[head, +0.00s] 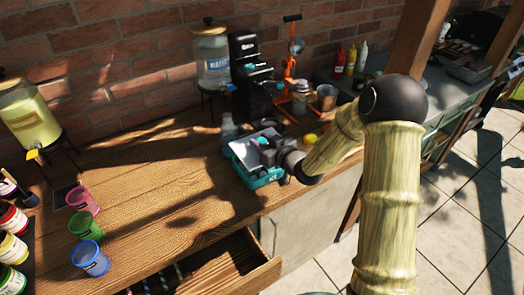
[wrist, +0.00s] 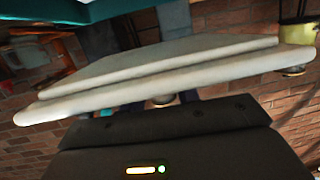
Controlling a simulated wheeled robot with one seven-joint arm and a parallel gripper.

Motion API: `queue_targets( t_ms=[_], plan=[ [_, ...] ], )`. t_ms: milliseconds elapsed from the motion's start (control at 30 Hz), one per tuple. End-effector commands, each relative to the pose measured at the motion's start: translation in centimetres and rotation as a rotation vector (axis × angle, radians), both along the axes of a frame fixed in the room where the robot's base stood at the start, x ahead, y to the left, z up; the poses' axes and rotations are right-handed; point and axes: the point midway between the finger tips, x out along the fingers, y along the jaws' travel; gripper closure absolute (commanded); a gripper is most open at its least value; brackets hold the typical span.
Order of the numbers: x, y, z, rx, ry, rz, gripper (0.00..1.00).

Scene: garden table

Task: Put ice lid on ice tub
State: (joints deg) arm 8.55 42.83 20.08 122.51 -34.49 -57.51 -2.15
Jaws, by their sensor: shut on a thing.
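The teal ice tub (head: 268,181) stands on the wooden table near its right front edge. The pale grey-white ice lid (head: 243,151) is at the tub's top left in the head view and looks tilted. My gripper (head: 270,152) is over the tub and shut on the lid. In the wrist view the lid (wrist: 180,72) spans the picture as a pale stepped slab in front of the dark gripper body. Part of the teal tub (wrist: 75,11) shows along the top there. The fingertips are mostly hidden, and I cannot tell whether lid and tub touch.
A black coffee machine (head: 250,75) and a water dispenser (head: 212,60) stand behind the tub. A clear bottle (head: 229,130) is close behind it, and a yellow fruit (head: 310,139) lies to its right. Coloured cups (head: 88,257) stand at left. A drawer (head: 225,275) is open in front.

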Motion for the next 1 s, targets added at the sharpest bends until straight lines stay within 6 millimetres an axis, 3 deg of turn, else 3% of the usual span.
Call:
queue_targets(
  t_ms=[167,500,1000],
  plan=[
    [0.0,0.0,-0.2,0.001,0.001,0.000,0.92],
    [0.0,0.0,-4.0,0.001,0.002,-0.001,0.92],
    [0.0,0.0,-4.7,0.000,0.000,-0.001,0.92]
  ],
)
